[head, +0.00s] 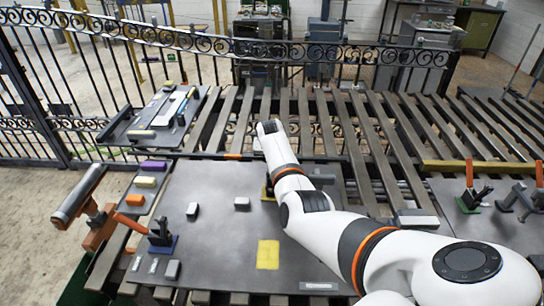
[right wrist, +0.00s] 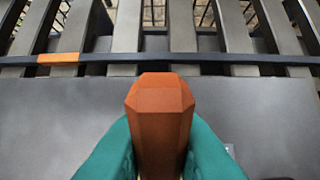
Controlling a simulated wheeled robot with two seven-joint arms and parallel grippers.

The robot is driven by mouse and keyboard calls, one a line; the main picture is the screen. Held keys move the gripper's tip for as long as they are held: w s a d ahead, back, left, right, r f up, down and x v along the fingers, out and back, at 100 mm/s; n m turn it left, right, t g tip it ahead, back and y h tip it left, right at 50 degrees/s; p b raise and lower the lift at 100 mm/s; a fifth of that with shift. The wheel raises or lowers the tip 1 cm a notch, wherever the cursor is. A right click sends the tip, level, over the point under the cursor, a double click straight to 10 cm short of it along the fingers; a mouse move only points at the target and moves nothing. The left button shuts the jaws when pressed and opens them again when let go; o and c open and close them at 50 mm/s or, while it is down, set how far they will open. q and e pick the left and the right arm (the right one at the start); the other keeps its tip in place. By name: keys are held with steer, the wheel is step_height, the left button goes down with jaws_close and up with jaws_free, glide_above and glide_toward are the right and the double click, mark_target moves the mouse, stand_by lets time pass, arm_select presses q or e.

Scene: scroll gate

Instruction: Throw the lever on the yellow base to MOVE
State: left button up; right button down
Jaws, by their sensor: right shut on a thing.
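In the right wrist view my right gripper (right wrist: 160,150) is shut on an orange faceted lever handle (right wrist: 160,108), with a teal finger on each side. The handle's end points toward the slatted rack. No MOVE marking can be read. My left gripper is not in view.
A second lever with an orange handle (head: 130,222) stands on a blue base (head: 163,246) at left. A flat yellow square (head: 268,254) and small dark blocks lie on the plate. An orange post with a grey bar (head: 80,192) stands further left. A scrolled iron fence runs behind.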

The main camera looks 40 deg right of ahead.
steer(key=shift+s+a+f, duration=0.1)
steer(key=shift+s+f, duration=0.05)
steer(key=shift+f, duration=0.05)
steer(key=c, duration=1.5)
jaws_free()
steer(key=shift+o, duration=0.7)
steer(key=shift+w+f, duration=0.1)
steer(key=shift+w, duration=0.1)
steer(key=shift+s+r, duration=0.2)
steer(key=shift+r, duration=0.3)
steer(key=v, duration=1.1)
